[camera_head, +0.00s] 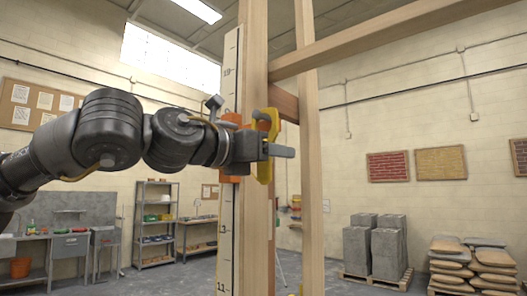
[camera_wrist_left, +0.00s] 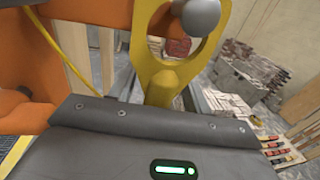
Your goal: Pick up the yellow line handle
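The yellow line handle (camera_head: 265,170) is upright beside the wooden post in the head view. In the left wrist view the yellow handle (camera_wrist_left: 163,84) is close in front of the gripper body, with a ring-shaped opening at its top. My left gripper (camera_head: 279,151) is at the handle, and a grey finger crosses in front of it and sticks out to the right. The finger gap is hidden, so I cannot tell whether it grips the handle. An orange housing (camera_wrist_left: 88,62) is left of the handle, with a thin yellow line running down it. My right gripper is not in view.
The wooden post (camera_head: 257,230) with a white measuring staff (camera_head: 226,245) stands directly behind the gripper. A wooden brace (camera_head: 385,38) runs up to the right. Grey block stacks (camera_head: 372,250) and bags (camera_head: 472,268) stand on pallets at the right. A shelf (camera_head: 156,225) stands far left.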

